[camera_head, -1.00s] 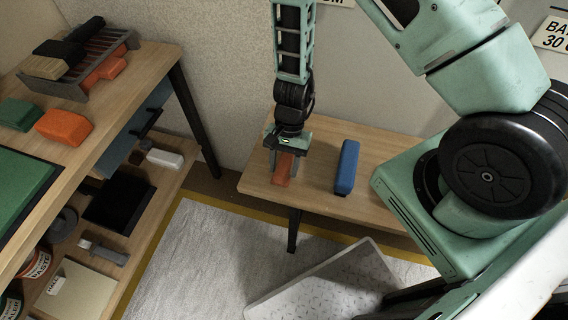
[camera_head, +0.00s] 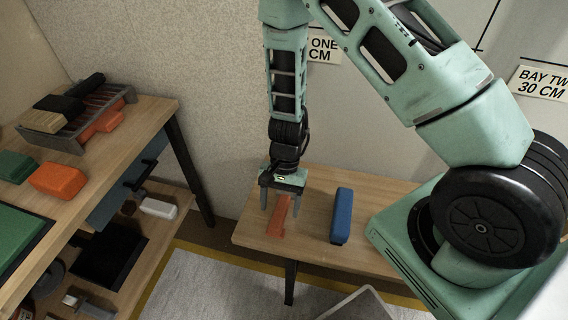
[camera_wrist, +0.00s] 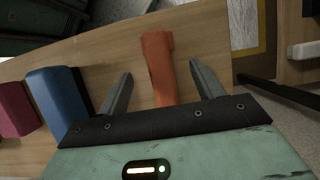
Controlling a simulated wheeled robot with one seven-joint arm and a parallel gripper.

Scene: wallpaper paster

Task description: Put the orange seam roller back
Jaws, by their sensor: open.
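An orange elongated tool (camera_head: 279,218), which looks like the seam roller, lies on the low wooden bench (camera_head: 318,200). In the wrist view the orange tool (camera_wrist: 158,72) runs lengthwise between the fingers, with a wider end away from the palm. My gripper (camera_head: 280,204) is open and points down over it, one finger on each side. In the wrist view my gripper (camera_wrist: 161,70) shows gaps between both fingers and the tool. The near end of the tool is hidden by the palm.
A blue block (camera_head: 341,215) lies right of the tool, and a dark red block (camera_wrist: 17,108) lies beyond it. On the workbench at left are a slotted rack (camera_head: 62,143) holding tools, an orange block (camera_head: 57,180) and a green block (camera_head: 16,167).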

